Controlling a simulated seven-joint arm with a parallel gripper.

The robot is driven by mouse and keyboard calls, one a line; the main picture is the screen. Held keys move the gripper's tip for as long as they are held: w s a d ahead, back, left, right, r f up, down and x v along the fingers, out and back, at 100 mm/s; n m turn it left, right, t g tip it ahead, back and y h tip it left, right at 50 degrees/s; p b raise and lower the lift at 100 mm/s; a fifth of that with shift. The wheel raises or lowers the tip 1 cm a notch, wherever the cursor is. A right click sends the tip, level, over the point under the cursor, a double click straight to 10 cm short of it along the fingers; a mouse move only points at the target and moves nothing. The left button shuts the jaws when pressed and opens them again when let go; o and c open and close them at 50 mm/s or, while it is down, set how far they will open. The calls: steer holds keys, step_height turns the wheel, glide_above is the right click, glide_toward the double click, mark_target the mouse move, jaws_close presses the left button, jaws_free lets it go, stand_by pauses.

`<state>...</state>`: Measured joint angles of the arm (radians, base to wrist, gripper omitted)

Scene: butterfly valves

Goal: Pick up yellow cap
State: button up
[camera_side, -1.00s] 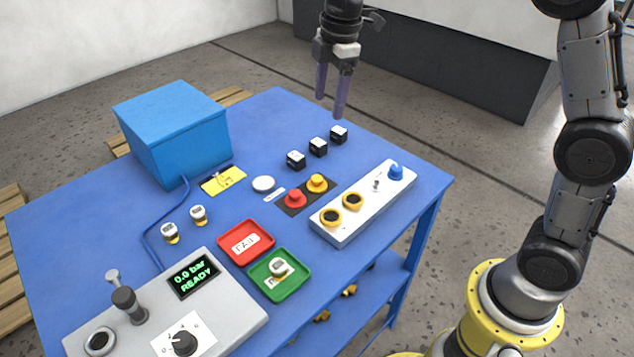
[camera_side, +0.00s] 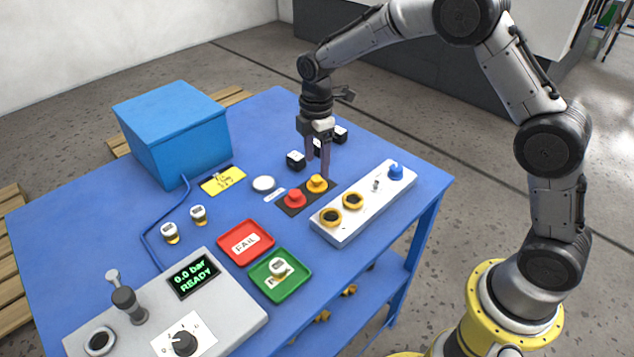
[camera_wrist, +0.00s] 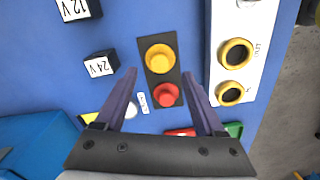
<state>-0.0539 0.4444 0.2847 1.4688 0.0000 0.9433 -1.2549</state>
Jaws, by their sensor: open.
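The yellow cap (camera_side: 317,184) sits on a dark pad on the blue table, beside a red cap (camera_side: 295,197). In the wrist view the yellow cap (camera_wrist: 160,58) lies ahead of the fingertips, roughly centred between them, with the red cap (camera_wrist: 167,94) nearer. My gripper (camera_side: 318,176) is open and points down at the yellow cap in the side view, its fingers close behind and over it. In the wrist view my gripper (camera_wrist: 160,78) is empty with its fingers spread. I cannot tell whether a finger touches the cap.
A white panel (camera_side: 345,227) with yellow-ringed holes and a blue knob stands close on the right. Small black blocks (camera_side: 296,160) stand behind the gripper. A red tray (camera_side: 224,243), a green tray (camera_side: 302,290) and a blue box (camera_side: 175,135) are farther off.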

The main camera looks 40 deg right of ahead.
mark_target(317, 178)
step_height(317, 178, down, 5)
steer(key=shift+f, duration=0.1)
stand_by(0.3)
jaws_close()
